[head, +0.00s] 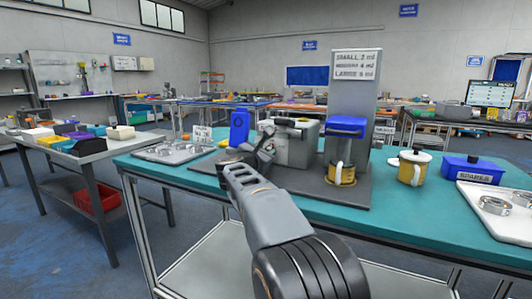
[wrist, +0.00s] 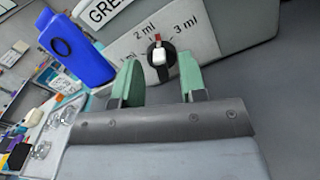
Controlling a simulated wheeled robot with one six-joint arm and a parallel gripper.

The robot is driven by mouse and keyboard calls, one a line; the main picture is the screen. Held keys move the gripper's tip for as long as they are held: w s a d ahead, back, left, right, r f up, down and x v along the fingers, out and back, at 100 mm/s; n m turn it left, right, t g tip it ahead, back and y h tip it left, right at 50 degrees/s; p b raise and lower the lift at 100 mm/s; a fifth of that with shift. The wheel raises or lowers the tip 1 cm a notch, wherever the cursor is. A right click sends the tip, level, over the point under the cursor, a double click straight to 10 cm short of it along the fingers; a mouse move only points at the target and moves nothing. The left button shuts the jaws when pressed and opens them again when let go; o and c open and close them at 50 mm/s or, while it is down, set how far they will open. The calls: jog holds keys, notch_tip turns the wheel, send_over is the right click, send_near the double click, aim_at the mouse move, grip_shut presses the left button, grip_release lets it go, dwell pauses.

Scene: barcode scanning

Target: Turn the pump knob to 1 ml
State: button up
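The pump knob (wrist: 160,55) shows in the wrist view as a small dark round dial with a white grip and a red mark. The red mark points up, close to the 2 ml label (wrist: 146,31). The 3 ml label (wrist: 186,24) is to its right, and a partly hidden label is at the left, behind a finger. My gripper (wrist: 158,80) is open and empty, its two green fingers apart just below the knob in the picture, not visibly touching it. In the head view, my gripper (head: 266,142) is at the left of the grey pump box (head: 290,148); the knob cannot be made out there.
A blue container (head: 239,127) stands left of the box. A grey tower (head: 352,100) with a dose sign and a blue-topped dispenser (head: 346,126) stands right, over a yellow mug (head: 342,174). Another yellow mug (head: 411,172) and a blue spares bin (head: 473,169) are further right.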

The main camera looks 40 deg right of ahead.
jog(key=shift+w+d, duration=0.25)
jog(key=shift+d, duration=0.25)
grip_shut()
